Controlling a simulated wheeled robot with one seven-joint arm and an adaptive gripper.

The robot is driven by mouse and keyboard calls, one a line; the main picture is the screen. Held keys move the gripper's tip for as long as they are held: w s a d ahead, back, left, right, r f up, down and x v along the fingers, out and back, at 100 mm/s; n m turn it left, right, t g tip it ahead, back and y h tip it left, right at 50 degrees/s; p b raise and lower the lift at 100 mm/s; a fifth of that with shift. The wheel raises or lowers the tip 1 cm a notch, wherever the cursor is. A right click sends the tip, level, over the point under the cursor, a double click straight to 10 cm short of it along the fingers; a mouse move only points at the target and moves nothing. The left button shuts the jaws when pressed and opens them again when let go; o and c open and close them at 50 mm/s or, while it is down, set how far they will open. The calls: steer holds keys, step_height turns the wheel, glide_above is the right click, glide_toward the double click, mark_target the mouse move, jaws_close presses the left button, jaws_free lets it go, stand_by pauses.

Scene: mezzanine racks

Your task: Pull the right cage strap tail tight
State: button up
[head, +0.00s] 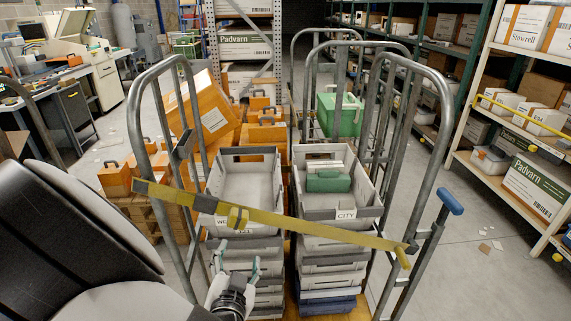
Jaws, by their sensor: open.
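A yellow strap (310,231) crosses the front of a grey tubular roll cage (137,110), sloping from the left post down to the right post. My gripper (238,264) is low in front of the left tote stack, below the buckle. It is open, with nothing seen between its teal-tipped fingers, and apart from the strap's right end.
Grey totes stand in two stacks inside the cage, the right one labelled CITY (345,214). A blue-ended lever (449,201) sticks out at the cage's right. Racks with boxes (541,186) line the right side. The floor (480,285) between is mostly clear.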

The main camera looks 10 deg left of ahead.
mark_target(237, 225)
steer(key=w+a+b, duration=0.1)
steer(key=w+b, duration=0.1)
steer(key=w, duration=0.1)
steer(key=w+a+t+y+b, duration=0.1)
steer(key=w+b, duration=0.1)
steer(key=w, duration=0.1)
steer(key=w+r+n+t+b, duration=0.1)
steer(key=w+b, duration=0.1)
steer(key=w, duration=0.1)
steer(key=shift+a, duration=0.4)
steer(key=shift+w+a+b, duration=0.15)
steer(key=shift+w+b, duration=0.2)
steer(key=shift+w, duration=0.2)
steer(key=shift+c, duration=0.6)
